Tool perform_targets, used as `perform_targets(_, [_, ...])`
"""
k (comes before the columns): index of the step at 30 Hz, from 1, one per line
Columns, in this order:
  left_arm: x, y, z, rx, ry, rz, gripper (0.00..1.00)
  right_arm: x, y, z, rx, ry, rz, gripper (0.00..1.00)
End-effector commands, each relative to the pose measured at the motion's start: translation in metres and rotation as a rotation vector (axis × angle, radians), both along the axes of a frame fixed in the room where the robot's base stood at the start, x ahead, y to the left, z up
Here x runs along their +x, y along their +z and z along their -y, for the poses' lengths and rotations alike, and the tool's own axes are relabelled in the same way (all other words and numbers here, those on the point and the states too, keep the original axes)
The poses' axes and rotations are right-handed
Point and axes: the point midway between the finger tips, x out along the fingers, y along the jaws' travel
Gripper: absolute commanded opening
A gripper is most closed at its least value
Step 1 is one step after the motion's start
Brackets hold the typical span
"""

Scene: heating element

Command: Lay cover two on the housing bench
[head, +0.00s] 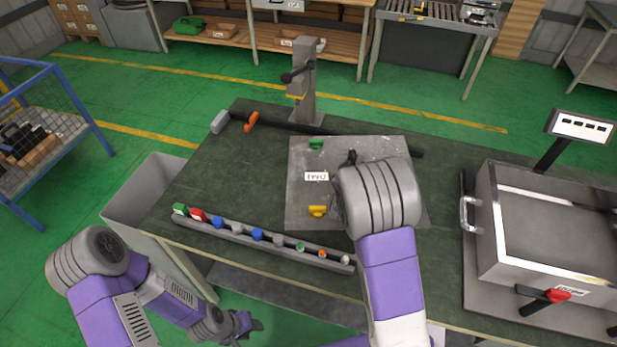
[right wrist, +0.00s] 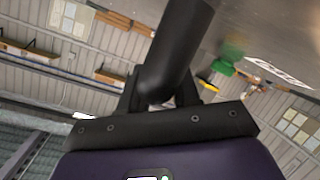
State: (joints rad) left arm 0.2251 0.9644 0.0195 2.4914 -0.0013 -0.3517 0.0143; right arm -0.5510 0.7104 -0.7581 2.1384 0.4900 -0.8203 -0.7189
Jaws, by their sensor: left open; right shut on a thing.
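My right gripper (right wrist: 168,98) is shut on a dark cylindrical thing (right wrist: 180,45), which fills the middle of the right wrist view. I cannot tell whether this is cover two. In the head view my right wrist hangs over the grey plate on the bench (head: 262,185) and hides most of the gripper and its load. The grey plate (head: 300,218) carries a white label (head: 316,176), a green piece (head: 316,144) and a yellow piece (head: 317,211). My left gripper (head: 250,325) is open and empty, low in front of the bench. No label tells which surface is the housing bench.
A rail with several coloured pieces (head: 240,236) runs along the bench's front edge. A grey post (head: 306,85) stands at the back. A metal box machine with a red-tipped lever (head: 557,296) fills the right. A grey bin (head: 145,190) stands left. The bench's left middle is clear.

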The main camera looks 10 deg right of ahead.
Motion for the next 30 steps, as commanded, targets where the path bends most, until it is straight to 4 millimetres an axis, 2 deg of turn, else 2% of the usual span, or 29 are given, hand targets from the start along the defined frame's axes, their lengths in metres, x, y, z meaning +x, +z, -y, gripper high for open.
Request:
perform_targets(3, [0.000,0.008,0.000,0.000,0.000,0.001,0.43,0.006,0.005,0.029,-0.003,-0.128,0.007,0.00])
perform_targets(9, [0.000,0.012,0.000,0.000,0.000,0.001,0.43,0.007,0.002,0.054,-0.002,-0.261,0.008,0.00])
perform_targets(14, [0.000,0.010,0.000,0.000,0.000,0.001,0.43,0.006,-0.010,0.061,-0.004,-0.297,0.005,0.00])
perform_targets(22, [0.000,0.001,0.000,0.000,0.000,0.001,0.43,0.006,-0.053,0.062,-0.002,-0.299,0.005,0.00])
perform_targets(30, [0.000,-0.002,0.000,0.000,0.000,0.001,0.43,0.006,-0.069,0.061,-0.002,-0.296,0.007,0.00])
